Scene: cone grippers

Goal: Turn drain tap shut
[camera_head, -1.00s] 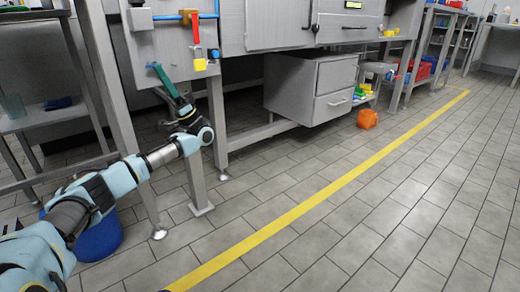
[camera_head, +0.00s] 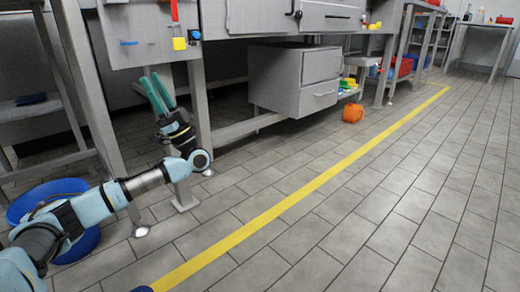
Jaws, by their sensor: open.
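My gripper (camera_head: 153,80) has two long green fingers, parted and empty. It points up in front of the lower part of the grey cabinet, just below a grey panel (camera_head: 140,52). The panel carries a red lever (camera_head: 174,12) cut by the top edge of the picture. A yellow piece (camera_head: 179,44) hangs under the lever, and a small blue bar (camera_head: 128,43) is on the panel to its left. I cannot tell which of these, if any, is the drain tap. The gripper appears apart from all of them.
A blue tub (camera_head: 48,192) stands on the floor at left, partly behind my arm. Steel legs (camera_head: 182,190) stand beside the gripper. A grey drawer unit (camera_head: 294,80) and an orange container (camera_head: 353,113) are further right. The tiled floor past the yellow line (camera_head: 300,190) is clear.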

